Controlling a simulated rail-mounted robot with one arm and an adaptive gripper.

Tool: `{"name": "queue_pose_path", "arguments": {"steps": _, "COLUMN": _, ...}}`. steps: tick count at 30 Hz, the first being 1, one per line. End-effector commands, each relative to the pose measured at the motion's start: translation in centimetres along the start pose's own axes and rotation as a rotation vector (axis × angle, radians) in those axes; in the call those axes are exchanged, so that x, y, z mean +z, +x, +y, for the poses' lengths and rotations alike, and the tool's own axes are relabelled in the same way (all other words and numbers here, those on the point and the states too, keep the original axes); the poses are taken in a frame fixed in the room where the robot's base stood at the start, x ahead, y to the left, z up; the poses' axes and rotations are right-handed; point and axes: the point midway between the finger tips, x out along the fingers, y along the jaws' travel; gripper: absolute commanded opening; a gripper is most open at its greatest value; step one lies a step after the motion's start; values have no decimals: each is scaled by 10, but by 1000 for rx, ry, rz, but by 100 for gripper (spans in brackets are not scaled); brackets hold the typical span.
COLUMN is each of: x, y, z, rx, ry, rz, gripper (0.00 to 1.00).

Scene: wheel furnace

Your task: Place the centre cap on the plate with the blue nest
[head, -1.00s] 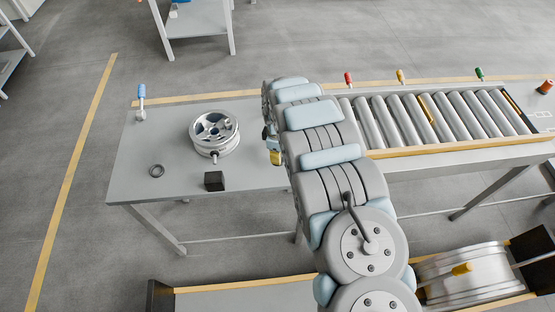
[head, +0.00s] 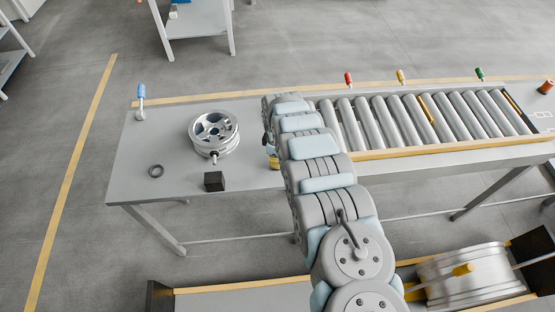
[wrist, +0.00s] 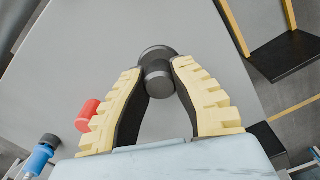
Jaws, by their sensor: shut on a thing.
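My gripper (wrist: 157,80) has yellow ribbed fingers, shut on a dark grey round piece, the centre cap (wrist: 158,55), with a wide head and a narrower stem. The cap is held at the fingertips against a plain grey surface; its height above it is hard to tell. In the head view my arm mostly hides the gripper and cap. No plate with a blue nest can be made out for certain in either view.
A silver wheel (head: 214,133), black block (head: 214,181), dark ring (head: 156,171) and blue-handled post (head: 141,100) stand on the grey table (head: 140,150). A roller conveyor (head: 420,118) lies to the right. The wrist view shows a red cylinder (wrist: 87,115) beside the left finger.

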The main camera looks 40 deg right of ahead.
Motion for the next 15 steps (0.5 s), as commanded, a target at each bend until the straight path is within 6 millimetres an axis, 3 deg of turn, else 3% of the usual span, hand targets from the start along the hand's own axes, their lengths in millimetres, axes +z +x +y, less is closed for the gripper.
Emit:
{"name": "queue_pose_path", "arguments": {"steps": 12, "x": 0, "y": 4, "z": 0, "rx": 1, "ry": 0, "rz": 0, "gripper": 0}}
{"name": "queue_pose_path", "arguments": {"steps": 13, "x": 0, "y": 4, "z": 0, "rx": 1, "ry": 0, "rz": 0, "gripper": 29}}
{"name": "queue_pose_path", "arguments": {"steps": 15, "x": 0, "y": 3, "z": 0, "rx": 1, "ry": 0, "rz": 0, "gripper": 43}}
